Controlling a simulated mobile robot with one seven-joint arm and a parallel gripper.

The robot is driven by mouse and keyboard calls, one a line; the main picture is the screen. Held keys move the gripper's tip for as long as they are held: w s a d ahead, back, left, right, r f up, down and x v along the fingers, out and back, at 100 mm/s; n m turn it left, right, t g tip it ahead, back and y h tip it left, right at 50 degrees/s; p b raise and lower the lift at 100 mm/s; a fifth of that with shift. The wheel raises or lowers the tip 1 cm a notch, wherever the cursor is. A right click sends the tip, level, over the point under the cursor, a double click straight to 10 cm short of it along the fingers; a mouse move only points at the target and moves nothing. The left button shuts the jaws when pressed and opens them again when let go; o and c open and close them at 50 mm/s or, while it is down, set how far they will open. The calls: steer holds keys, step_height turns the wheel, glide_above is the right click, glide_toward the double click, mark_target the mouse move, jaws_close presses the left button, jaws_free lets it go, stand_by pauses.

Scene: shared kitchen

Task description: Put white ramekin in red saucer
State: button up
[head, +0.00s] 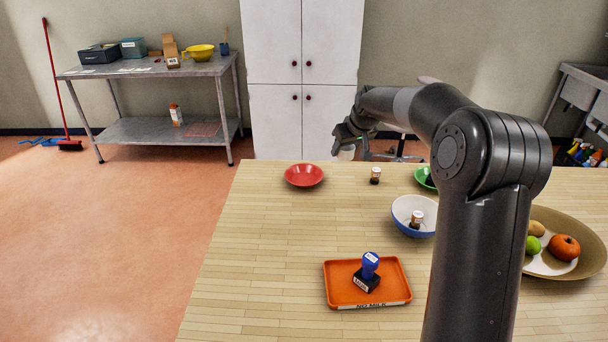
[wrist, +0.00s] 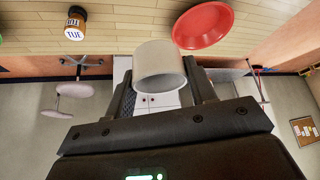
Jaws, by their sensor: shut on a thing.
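The white ramekin (wrist: 158,66) is held between the two fingers of my gripper (wrist: 160,88) in the wrist view. In the head view my gripper (head: 356,142) is above the far edge of the table, and the ramekin (head: 346,153) shows small below it, partly covered by the fingers. The red saucer (head: 304,175) lies empty on the table near its far edge, to the left of my gripper. It also shows in the wrist view (wrist: 203,25), apart from the ramekin.
A blue-white bowl (head: 414,216), a green saucer (head: 424,178) and a fruit bowl (head: 590,262) are farther right. An orange tray (head: 340,292) with a stamp (head: 368,272) lies nearer. The table's left part is clear.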

steer(key=w+a+f, duration=0.1)
steer(key=a+f, duration=0.1)
steer(key=a, duration=0.2)
steer(key=w+a+f, duration=0.1)
steer(key=a+f, duration=0.1)
steer(key=a, duration=0.2)
steer(key=w+a+f, duration=0.1)
steer(key=a+f, duration=0.2)
steer(key=a, duration=0.1)
steer(key=shift+w+a, duration=0.2)
steer(key=shift+f, duration=2)
steer(key=shift+f, duration=0.4)
steer(key=o, duration=1)
steer(key=shift+a+f, duration=0.1)
